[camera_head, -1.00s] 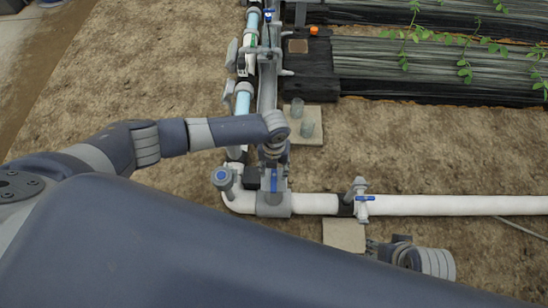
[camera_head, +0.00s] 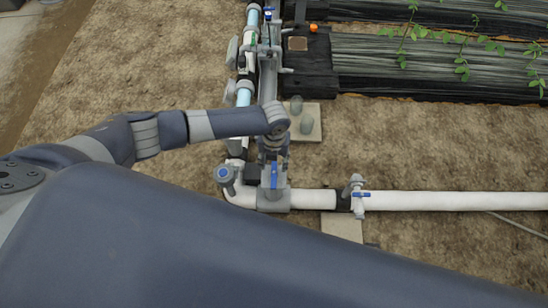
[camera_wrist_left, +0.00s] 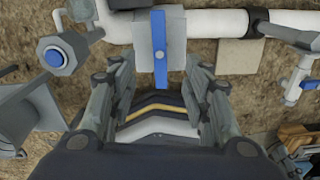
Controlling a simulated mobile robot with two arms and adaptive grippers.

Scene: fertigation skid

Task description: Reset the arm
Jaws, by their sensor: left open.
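My left arm comes in from the left in the head view, and its gripper (camera_head: 273,160) points down above the pipe tee with a blue lever handle (camera_head: 274,176). In the left wrist view the two fingers of my left gripper (camera_wrist_left: 160,95) stand apart. The blue lever handle (camera_wrist_left: 160,48) shows beyond and between the fingertips, lined up along the view; I see nothing gripped. Whether a finger touches the handle cannot be told. My right gripper is not in view.
A blue-capped valve (camera_head: 224,175) stands left of the handle. A small blue-handled valve (camera_head: 359,194) sits on the white pipe (camera_head: 450,201) to the right. Grey cylinders (camera_head: 307,122) stand on a slab behind. Bare soil (camera_head: 430,140) lies between pipe and plant beds.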

